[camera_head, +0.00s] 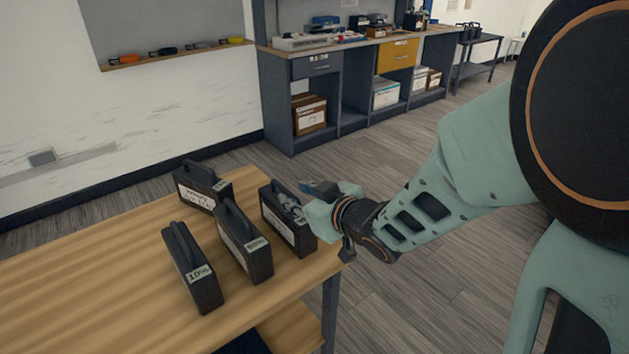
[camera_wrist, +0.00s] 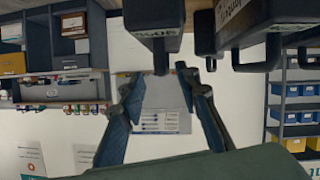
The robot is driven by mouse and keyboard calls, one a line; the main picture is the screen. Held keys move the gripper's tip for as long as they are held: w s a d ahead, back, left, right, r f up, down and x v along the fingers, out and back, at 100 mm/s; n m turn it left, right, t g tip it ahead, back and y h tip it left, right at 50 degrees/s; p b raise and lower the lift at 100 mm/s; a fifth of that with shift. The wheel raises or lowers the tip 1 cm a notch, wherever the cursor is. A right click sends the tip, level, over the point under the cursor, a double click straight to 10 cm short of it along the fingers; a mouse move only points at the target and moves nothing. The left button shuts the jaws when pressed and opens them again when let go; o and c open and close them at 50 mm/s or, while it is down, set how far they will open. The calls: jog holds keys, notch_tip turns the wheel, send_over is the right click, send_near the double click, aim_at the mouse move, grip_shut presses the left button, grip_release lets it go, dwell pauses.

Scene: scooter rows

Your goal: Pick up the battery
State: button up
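Several black batteries with top handles and white labels stand upright on the wooden table (camera_head: 105,268). The right-hand battery (camera_head: 287,222) stands near the table's right edge, closest to my gripper (camera_head: 308,198). The others are the back battery (camera_head: 203,188), the middle battery (camera_head: 243,243) and the front battery (camera_head: 192,268), whose tag appears to read 10%. In the wrist view, which looks upside down, my gripper (camera_wrist: 160,77) is open with its fingers apart. A battery (camera_wrist: 153,18) hangs into the top of that view, its handle close to the fingertips. Contact cannot be told.
Another battery (camera_wrist: 258,22) is just right of the fingers in the wrist view. A grey workbench with shelves (camera_head: 350,85) stands along the back wall. The wooden floor right of the table is clear. A wall board (camera_head: 165,30) is at back left.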

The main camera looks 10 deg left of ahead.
aim_at(286, 188)
jog(key=b+x, duration=0.1)
jog(key=x, duration=0.4)
jog(key=shift+a+r, duration=0.1)
jog(key=shift+a, duration=0.2)
grip_shut()
jog(key=shift+r, duration=0.25)
